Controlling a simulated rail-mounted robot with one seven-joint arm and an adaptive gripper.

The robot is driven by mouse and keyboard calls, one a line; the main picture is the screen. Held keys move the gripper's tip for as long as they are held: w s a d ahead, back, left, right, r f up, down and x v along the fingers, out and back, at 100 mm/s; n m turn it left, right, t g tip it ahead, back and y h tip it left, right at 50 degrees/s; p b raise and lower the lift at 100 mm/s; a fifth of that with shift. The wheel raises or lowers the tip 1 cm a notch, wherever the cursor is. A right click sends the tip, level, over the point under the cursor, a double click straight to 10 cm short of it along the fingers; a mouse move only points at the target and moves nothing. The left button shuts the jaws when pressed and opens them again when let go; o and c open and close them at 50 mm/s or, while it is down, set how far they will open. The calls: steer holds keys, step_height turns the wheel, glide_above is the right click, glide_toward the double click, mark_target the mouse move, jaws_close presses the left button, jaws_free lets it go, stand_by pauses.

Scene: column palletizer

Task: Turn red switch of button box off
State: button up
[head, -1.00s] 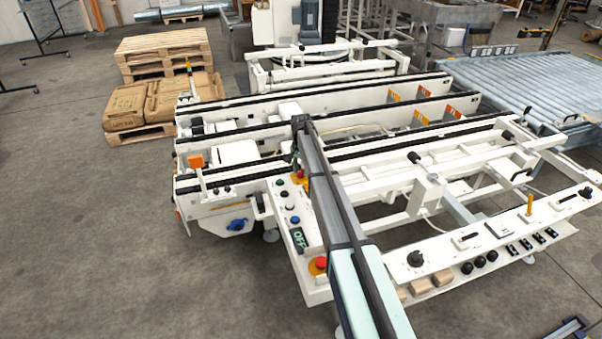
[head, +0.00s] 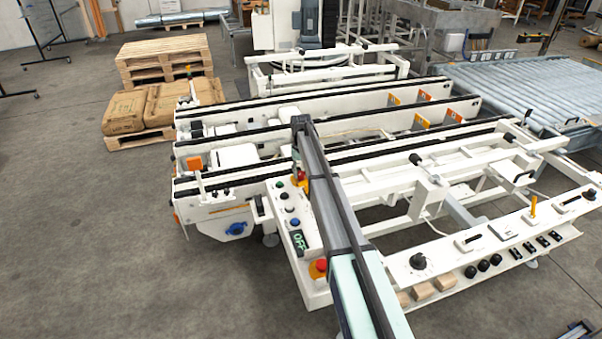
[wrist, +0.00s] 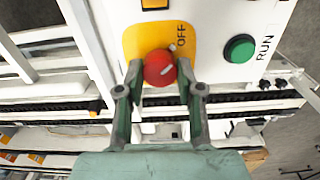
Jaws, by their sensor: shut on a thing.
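The red switch (wrist: 159,68) is a round red knob on a yellow plate marked OFF in the wrist view. It sits between the two fingers of my gripper (wrist: 158,88), which are shut on it. The white button box (head: 297,235) runs lengthwise beneath my arm in the head view. The yellow plate with the red switch (head: 303,179) shows at its far end, partly hidden by my arm. The gripper's fingers are hard to make out in the head view.
A green RUN button (wrist: 240,48) is right of the switch. A red emergency knob (head: 320,266) and a green OFF display (head: 299,242) are on the box's near end. White conveyor rails (head: 380,165) surround the box. Open floor (head: 120,230) lies to the left.

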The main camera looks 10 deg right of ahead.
mark_target(301, 173)
steer(key=shift+n, duration=0.3)
steer(key=o, duration=1.2)
steer(key=shift+c, duration=0.2)
step_height(301, 173, up, 12)
